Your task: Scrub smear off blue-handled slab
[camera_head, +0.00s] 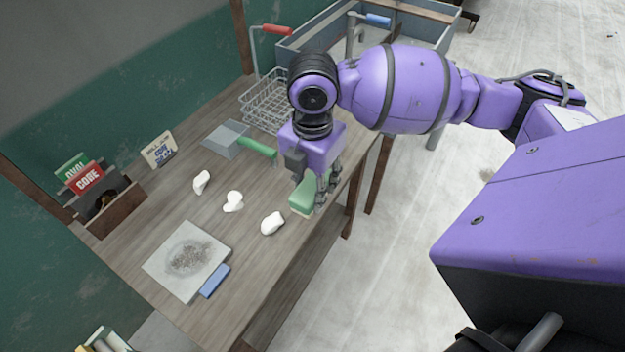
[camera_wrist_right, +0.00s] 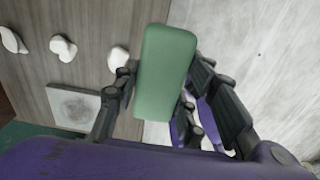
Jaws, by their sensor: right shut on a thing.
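The pale grey slab (camera_head: 158,264) with a blue handle (camera_head: 214,282) lies flat on the wooden table near its front end. A dark grey, speckled smear (camera_head: 190,256) covers its middle. The slab (camera_wrist_right: 90,122) also shows in the right wrist view, at lower left; its handle is hidden there. My right gripper (camera_head: 320,200) is shut on a green block (camera_head: 301,201), like a scrubber or sponge, above the table's right edge. The block (camera_wrist_right: 165,72) sits between the fingers in the wrist view, apart from the slab. My left gripper is not in view.
Three white clay lumps (camera_head: 272,223) lie between the slab and the gripper's side of the table. A grey sink-like tub (camera_head: 300,40) is beyond.

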